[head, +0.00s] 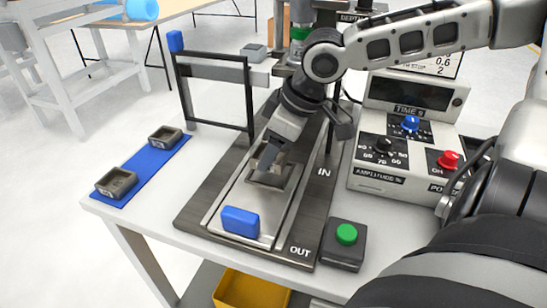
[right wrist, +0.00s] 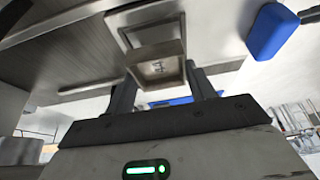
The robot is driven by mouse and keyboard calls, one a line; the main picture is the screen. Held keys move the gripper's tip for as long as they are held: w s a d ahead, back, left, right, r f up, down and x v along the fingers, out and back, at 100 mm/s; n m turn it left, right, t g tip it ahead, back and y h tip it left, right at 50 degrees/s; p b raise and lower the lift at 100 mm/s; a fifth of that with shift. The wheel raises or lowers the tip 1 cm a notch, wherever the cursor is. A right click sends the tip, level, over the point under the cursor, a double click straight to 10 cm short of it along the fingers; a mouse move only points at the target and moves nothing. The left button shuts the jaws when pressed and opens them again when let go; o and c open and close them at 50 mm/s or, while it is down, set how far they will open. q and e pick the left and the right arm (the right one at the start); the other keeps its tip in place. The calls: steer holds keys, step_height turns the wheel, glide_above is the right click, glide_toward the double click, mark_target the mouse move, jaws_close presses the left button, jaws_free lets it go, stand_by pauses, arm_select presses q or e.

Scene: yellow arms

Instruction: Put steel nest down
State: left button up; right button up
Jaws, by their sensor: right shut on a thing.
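A small grey steel nest (head: 270,180), a square open-topped holder, is at the sliding tray (head: 245,200) of the press-like machine, behind the tray's blue handle (head: 240,221). My right gripper (head: 270,156) reaches down from the upper right and is shut on this nest. In the right wrist view the nest (right wrist: 158,66) shows between the two fingers of the right gripper (right wrist: 163,84). I cannot tell whether its underside touches the tray. Two similar nests, one near (head: 116,183) and one far (head: 165,137), sit on a blue mat (head: 140,164). My left gripper is not in view.
A black guard frame (head: 249,98) stands behind the tray. A box with a green button (head: 346,234) is at the front right. A control unit (head: 405,135) with knobs stands at the right. A yellow bin (head: 250,291) is below the table. White tabletop around the mat is clear.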

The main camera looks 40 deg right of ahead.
step_height(320, 180, down, 3)
steer(key=shift+r+b, duration=0.15)
steer(key=shift+b, duration=0.2)
steer(key=o, duration=1.2)
